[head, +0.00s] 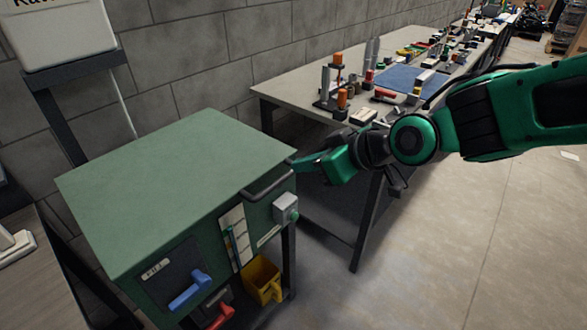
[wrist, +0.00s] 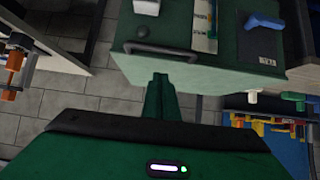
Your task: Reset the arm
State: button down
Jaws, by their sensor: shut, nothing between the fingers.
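My green arm reaches in from the right in the head view and bends at a round joint. My gripper (head: 300,163) is beside the right edge of a green cabinet (head: 180,175), close to its dark bar handle (head: 268,185). I cannot tell from the head view whether it touches the cabinet. In the wrist view my gripper's two green fingers (wrist: 160,80) lie together with nothing between them. They point toward the cabinet (wrist: 215,55), below its dark handle (wrist: 150,48) in the picture.
A workbench (head: 290,88) with many tools stands behind my arm.

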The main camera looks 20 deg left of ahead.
jog(key=w+d+f+m+t+h, duration=0.15)
jog(key=d+m+h, duration=0.3)
jog(key=d, duration=1.45)
jog(key=w+d+f+m+h, duration=0.1)
jog(key=w+d+m+h, duration=0.3)
jog(key=d, duration=1.5)
jog(key=s+d+m+g+h, duration=0.15)
jog(key=s+d+m, duration=0.45)
jog(key=s+d, duration=0.6)
jog(key=s+d+f+m+g, duration=0.1)
jog(key=s+d+m+g, duration=0.2)
jog(key=s+d+m, duration=0.3)
jog(key=s+d, duration=0.3)
jog(key=s, duration=0.2)
jog(key=shift+s+f, duration=0.15)
jog(key=shift+f, duration=0.05)
